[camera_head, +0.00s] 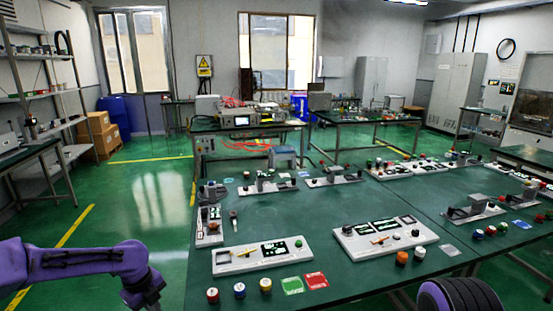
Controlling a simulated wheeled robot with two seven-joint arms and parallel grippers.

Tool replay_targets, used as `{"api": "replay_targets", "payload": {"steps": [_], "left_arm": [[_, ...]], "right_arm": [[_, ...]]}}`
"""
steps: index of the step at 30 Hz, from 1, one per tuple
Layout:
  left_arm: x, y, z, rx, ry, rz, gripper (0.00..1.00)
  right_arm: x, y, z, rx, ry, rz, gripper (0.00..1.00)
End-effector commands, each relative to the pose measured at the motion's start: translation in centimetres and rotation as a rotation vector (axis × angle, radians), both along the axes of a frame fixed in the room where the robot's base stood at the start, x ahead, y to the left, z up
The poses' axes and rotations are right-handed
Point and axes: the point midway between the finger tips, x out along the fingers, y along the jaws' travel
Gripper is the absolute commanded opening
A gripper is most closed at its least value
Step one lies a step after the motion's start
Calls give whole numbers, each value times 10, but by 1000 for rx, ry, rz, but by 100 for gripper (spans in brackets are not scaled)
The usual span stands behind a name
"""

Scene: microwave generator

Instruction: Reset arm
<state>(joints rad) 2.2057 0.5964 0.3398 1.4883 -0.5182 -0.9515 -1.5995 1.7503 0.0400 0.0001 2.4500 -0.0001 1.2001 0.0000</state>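My purple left arm (75,263) comes in from the left edge, low in the head view. It bends downward beside the table's left side, and its far end leaves the frame at the bottom. A rounded purple and black part of my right arm (460,296) shows at the bottom right, in front of the table edge. Neither gripper's fingers show, so I cannot see whether they hold anything. The dark green table (330,215) carries a white panel with a screen (262,255) at its near left and a similar panel (385,238) to its right.
Several small coloured knobs (239,290) stand along the near table edge, beside a green card (291,285) and a red card (316,281). More devices sit at the back. A bench with instruments (242,121) stands behind. Open green floor (140,205) lies left of the table.

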Motion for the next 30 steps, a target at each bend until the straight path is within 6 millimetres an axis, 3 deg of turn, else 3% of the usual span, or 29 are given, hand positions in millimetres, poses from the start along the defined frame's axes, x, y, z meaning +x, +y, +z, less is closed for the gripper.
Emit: {"api": "replay_targets", "payload": {"steps": [10, 14, 17, 20, 24, 27, 30], "left_arm": [[19, -53, -9, -306, -113, 574, 0], [14, -82, -28, -475, -104, 906, 0], [-1, -103, -57, -617, -66, 1247, 0], [-40, -115, -107, -741, -11, 1704, 0], [-123, -97, -173, -807, -41, 2289, 0], [-189, -72, -204, -782, -149, 2555, 0], [-254, -46, -224, -702, -286, 2692, 0]], "right_arm": [[0, 0, 0, 0, 0, 0, 57], [0, 0, -4, 0, 0, 0, 57], [0, 0, -10, 0, 0, 0, 57], [0, 0, -22, 0, 0, 0, 57], [0, 0, -39, 0, 0, 0, 57], [0, 0, -50, 0, 0, 0, 57], [0, 0, -62, 0, 0, 0, 57]]}}
